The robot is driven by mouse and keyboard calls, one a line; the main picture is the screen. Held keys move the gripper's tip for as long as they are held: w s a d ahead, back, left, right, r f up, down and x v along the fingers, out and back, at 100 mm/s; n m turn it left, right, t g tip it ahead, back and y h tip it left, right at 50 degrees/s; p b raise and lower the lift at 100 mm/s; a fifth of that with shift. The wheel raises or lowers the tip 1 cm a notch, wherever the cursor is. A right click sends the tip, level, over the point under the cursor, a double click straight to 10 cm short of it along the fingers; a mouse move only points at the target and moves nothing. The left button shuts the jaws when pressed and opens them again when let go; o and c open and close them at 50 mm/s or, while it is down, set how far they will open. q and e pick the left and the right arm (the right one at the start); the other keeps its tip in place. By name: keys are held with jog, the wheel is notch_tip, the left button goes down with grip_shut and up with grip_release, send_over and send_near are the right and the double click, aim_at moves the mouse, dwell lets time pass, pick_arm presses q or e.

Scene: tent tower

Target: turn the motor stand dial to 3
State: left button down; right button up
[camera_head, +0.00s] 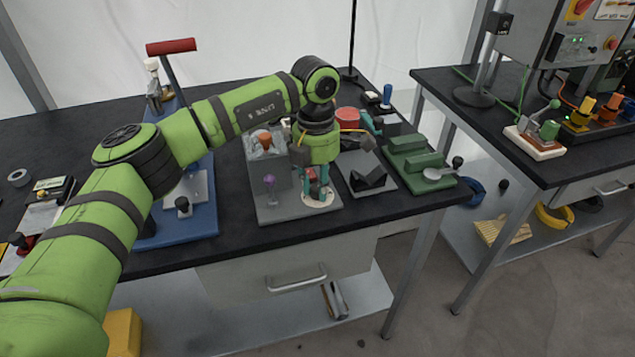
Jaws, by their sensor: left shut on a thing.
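The motor stand (268,214) is a grey block with a flat base near the front edge of the black bench. A pale round dial plate (318,203) lies at its front right corner. My left gripper (318,192) points down over this plate, with teal fingers shut on the dial. The fingers and wrist hide most of the knob, so its pointer and number cannot be read. My right gripper is not in view.
A blue press base (205,215) with a red-handled lever (171,46) stands to the left. A grey plate with a black block (368,179) and a green fixture (415,163) are close on the right. A second bench (470,118) stands farther right, past a gap.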

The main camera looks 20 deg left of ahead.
aim_at(316, 186)
pick_arm(q)
jog(key=shift+f, duration=0.1)
jog(key=c, duration=1)
grip_release()
notch_tip(316, 186, up, 12)
jog(key=shift+w+a+r, duration=0.1)
jog(key=shift+w+a, duration=0.05)
